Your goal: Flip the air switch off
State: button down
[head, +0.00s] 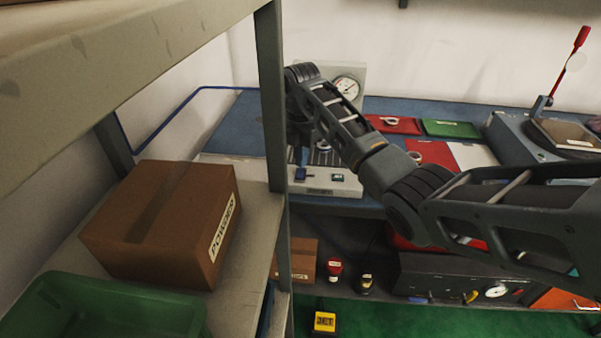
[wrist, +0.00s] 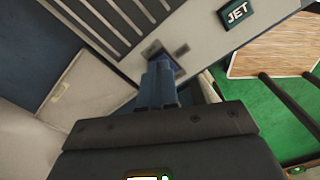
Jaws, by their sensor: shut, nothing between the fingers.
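The air switch has a small grey plate (wrist: 181,49) on the pale front of a machine, left of a dark green JET label (wrist: 237,12) in the wrist view. My gripper (wrist: 161,72) is shut and empty, its blue fingers together with their tips over this plate. The fingers cover most of the switch, so its lever position and any contact are hidden. In the head view the pale machine box (head: 325,190) stands on the blue bench, with the JET label (head: 338,178) on its front. My arm reaches across from the right to it.
A shelf post (head: 271,95) stands close left of my arm. A brown carton (head: 165,225) and a green bin (head: 100,310) occupy the left shelf. A gauge (head: 347,86) stands behind my wrist. Red and green trays (head: 452,129) and a lever press (head: 545,130) are on the bench.

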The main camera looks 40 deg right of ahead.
jog(key=shift+f+b, duration=0.4)
jog(key=shift+f, duration=0.45)
dwell(0.8)
jog(key=shift+r, duration=0.15)
notch_tip(320, 180, up, 7)
jog(key=p, duration=0.7)
dwell(0.6)
